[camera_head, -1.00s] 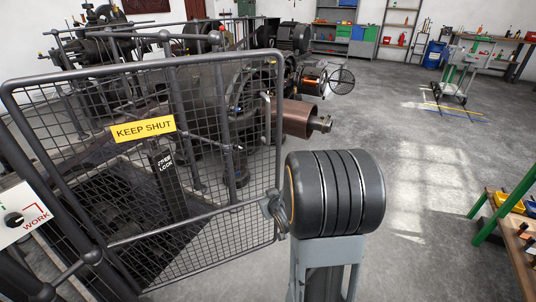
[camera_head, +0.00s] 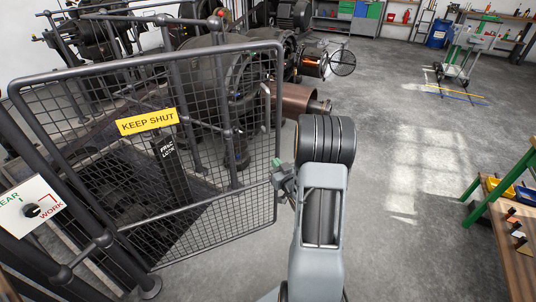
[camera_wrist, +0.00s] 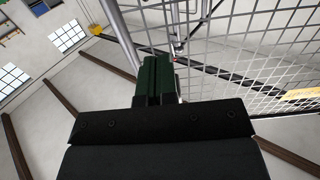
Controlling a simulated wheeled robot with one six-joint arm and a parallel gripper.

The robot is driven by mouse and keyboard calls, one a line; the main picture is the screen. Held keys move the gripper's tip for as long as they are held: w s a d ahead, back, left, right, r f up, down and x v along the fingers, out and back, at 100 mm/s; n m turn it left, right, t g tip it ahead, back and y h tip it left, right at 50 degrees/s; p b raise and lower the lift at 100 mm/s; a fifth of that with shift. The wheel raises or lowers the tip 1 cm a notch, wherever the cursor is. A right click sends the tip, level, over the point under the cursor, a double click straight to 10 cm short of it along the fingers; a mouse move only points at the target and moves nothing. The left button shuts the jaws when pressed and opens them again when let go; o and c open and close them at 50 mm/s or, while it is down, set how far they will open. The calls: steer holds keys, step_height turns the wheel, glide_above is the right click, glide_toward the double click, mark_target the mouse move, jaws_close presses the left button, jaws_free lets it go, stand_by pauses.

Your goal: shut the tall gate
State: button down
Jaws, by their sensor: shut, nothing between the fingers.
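The tall gate (camera_head: 200,215) is a grey tube frame filled with wire mesh, with a yellow KEEP SHUT sign (camera_head: 147,121). Its left side is by the posts at the left; its right upright stands over bare floor, with no post visible beside it. My gripper (camera_head: 279,167) is shut and empty at this right upright, around mid-height. In the wrist view the dark green fingers (camera_wrist: 155,72) are together, with a gate tube and mesh (camera_wrist: 250,45) just beyond them. Whether they touch the gate cannot be told.
A CLEAR/WORK switch panel (camera_head: 32,207) is at the left. Dark machinery with a brown cylinder (camera_head: 297,101) stands behind the gate. A green-legged bench (camera_head: 510,232) with bins is at the right. The floor (camera_head: 410,170) between is clear.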

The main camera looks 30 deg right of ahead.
mark_target(265, 149)
steer(key=shift+w+d+b, duration=0.1)
steer(key=shift+w+d, duration=0.05)
steer(key=shift+w, duration=1.05)
steer(key=shift+w+d+b, duration=0.15)
steer(key=shift+w+d, duration=0.05)
steer(key=shift+w, duration=0.95)
steer(key=shift+w+d+b, duration=0.1)
steer(key=shift+w+d, duration=0.05)
steer(key=shift+w, duration=1.05)
steer(key=shift+w, duration=0.1)
